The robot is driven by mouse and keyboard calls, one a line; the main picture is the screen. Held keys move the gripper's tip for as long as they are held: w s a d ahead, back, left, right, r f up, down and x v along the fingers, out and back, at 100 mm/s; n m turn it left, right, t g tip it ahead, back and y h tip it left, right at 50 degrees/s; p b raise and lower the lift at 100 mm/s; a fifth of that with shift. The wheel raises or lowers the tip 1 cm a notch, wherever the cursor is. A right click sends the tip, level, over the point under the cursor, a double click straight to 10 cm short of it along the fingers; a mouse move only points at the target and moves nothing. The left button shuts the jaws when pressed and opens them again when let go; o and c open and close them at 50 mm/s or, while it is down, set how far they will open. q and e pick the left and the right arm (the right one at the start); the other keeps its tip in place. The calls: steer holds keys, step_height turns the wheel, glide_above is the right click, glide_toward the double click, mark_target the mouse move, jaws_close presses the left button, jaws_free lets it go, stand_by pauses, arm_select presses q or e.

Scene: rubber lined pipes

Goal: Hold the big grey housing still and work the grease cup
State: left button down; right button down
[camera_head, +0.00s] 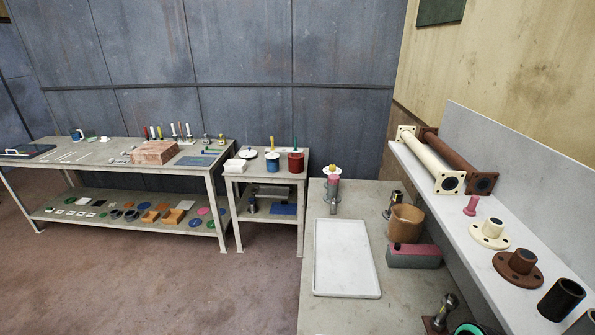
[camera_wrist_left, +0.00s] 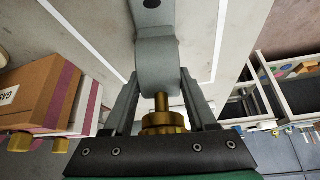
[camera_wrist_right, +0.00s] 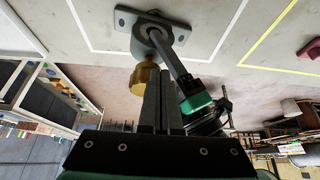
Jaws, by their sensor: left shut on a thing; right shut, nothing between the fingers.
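The grey housing (camera_wrist_left: 156,66) has a round body and a flat foot with bolt holes, which also shows in the right wrist view (camera_wrist_right: 127,20). My left gripper (camera_wrist_left: 157,78) is shut on its round body, a finger on each side. The brass grease cup (camera_wrist_left: 163,122) sticks out from the housing on a thin stem, towards my left palm. The cup also shows in the right wrist view (camera_wrist_right: 144,78). My right gripper (camera_wrist_right: 160,74) is shut and empty, its fingertips right beside the cup; I cannot tell whether they touch. The head view shows neither gripper.
In the left wrist view a brown box (camera_wrist_left: 40,88) with brass-coloured knobs stands to the left, and open shelving (camera_wrist_left: 285,90) is at the right. A pink object (camera_wrist_right: 312,48) lies at the right wrist view's edge. The pale surface around the housing has painted lines and looks clear.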

steer(key=w+r, duration=0.4)
steer(key=r, duration=0.3)
step_height(320, 180, down, 7)
steer(key=shift+s+d, duration=0.2)
steer(key=shift+s, duration=0.05)
stand_by(0.3)
steer(key=shift+s+a, duration=0.15)
steer(key=shift+a, duration=0.3)
stand_by(0.5)
